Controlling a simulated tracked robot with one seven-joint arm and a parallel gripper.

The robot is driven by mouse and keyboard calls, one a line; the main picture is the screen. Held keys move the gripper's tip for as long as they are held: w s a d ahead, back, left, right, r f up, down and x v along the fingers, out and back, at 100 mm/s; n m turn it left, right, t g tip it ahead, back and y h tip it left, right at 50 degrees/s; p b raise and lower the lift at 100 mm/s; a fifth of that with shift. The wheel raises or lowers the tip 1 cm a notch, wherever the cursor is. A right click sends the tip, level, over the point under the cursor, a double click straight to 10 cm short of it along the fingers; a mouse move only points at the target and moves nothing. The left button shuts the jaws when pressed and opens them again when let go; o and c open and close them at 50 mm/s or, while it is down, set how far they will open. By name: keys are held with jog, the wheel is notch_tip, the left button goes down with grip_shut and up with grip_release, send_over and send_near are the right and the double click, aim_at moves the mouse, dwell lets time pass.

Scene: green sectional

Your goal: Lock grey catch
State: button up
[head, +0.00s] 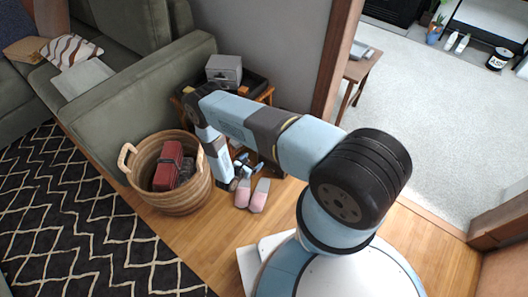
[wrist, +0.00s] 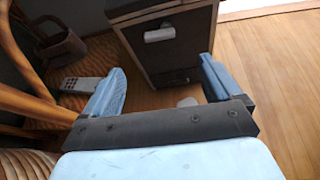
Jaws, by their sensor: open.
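My gripper (wrist: 161,70) is open and empty, with its two blue fingers spread apart. In front of it in the wrist view stands a dark box-like cabinet (wrist: 193,48) with a pale top edge. A light grey block (wrist: 160,34), which looks like the catch, sits on its front face, beyond the fingertips and apart from them. I cannot tell whether it is locked. In the head view my gripper (head: 243,172) is low beside the side table, and my arm hides part of that area. The cabinet's front is not clear there.
A wicker basket (head: 172,198) with red things stands left of my gripper. Pink slippers (head: 253,196) lie on the floor near it. A grey box (head: 224,69) is on the side table. A light grey object (wrist: 80,85) lies at left in the wrist view. Wood floor at right (wrist: 270,60) is clear.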

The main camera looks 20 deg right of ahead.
jog(key=x, duration=1.3)
jog(key=shift+d, duration=0.15)
jog(key=shift+f, duration=0.15)
jog(key=c, duration=1)
jog(key=shift+a, duration=0.25)
jog(key=shift+c, duration=0.3)
jog(key=m+t, duration=0.2)
jog(key=m, duration=0.1)
jog(key=s+d+m+t+y, duration=0.1)
jog(key=m+t, duration=0.1)
jog(key=m, duration=0.2)
jog(key=s+d+m+t+y, duration=0.1)
jog(key=m+t, duration=0.1)
jog(key=m, duration=0.2)
jog(key=shift+d, duration=0.15)
jog(key=shift+s+m, duration=0.1)
jog(key=shift+m, duration=0.2)
